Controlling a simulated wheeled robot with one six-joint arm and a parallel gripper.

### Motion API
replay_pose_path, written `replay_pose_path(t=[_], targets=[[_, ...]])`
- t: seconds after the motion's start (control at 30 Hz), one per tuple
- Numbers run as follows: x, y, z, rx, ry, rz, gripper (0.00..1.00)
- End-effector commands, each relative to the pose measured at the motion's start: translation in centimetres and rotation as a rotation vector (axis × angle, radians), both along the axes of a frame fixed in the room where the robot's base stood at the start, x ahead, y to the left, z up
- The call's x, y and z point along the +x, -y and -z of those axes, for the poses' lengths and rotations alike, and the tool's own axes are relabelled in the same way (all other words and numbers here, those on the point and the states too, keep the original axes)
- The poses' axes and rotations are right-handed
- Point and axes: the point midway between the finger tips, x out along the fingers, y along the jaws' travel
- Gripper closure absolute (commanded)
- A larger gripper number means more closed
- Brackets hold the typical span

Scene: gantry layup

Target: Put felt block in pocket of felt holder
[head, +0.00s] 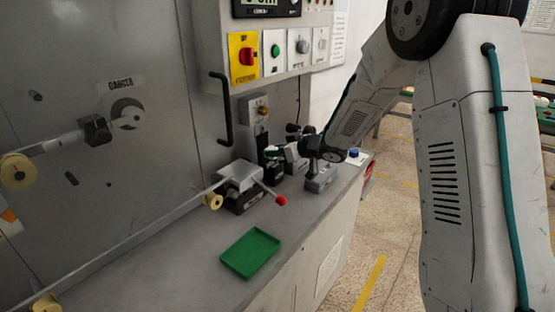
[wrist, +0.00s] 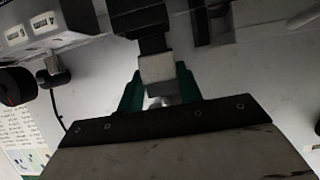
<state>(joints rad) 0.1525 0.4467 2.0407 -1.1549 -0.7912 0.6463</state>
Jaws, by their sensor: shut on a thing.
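My gripper (wrist: 160,90) has two green fingers, shut on a pale grey block, which I take to be the felt block (wrist: 157,68). The block shows between and just beyond the fingertips. A dark stepped piece (wrist: 142,22) lies directly beyond the block, close to or touching it; I cannot tell whether it is the felt holder, and no pocket opening is visible. In the head view my gripper (head: 273,153) is small and partly hidden, low over the back of the bench, below the control panel. The block cannot be made out there.
A green tray (head: 250,253) lies on the bench (head: 190,282) front. A roller device (head: 240,186) with a red knob stands left of my gripper. A grey stand (head: 320,178) and a blue button (head: 354,153) are to the right. The control panel (head: 275,55) overhangs behind.

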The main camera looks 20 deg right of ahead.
Motion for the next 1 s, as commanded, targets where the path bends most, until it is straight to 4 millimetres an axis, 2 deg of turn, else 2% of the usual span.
replay_pose_path(t=[0.13,0.33,0.73,0.77,0.8,1.0], targets=[[1.1,0.2,0.3,0.0,-0.001,0.001,0.86],[0.9,0.2,3.4,0.001,-0.003,0.002,0.86],[0.9,0.2,4.0,0.0,-0.001,0.001,0.86],[0.9,0.2,4.0,0.0,0.0,0.001,0.56],[0.9,0.2,3.9,0.0,0.0,0.001,0.45],[0.9,0.2,3.8,0.0,0.0,0.001,0.45]])
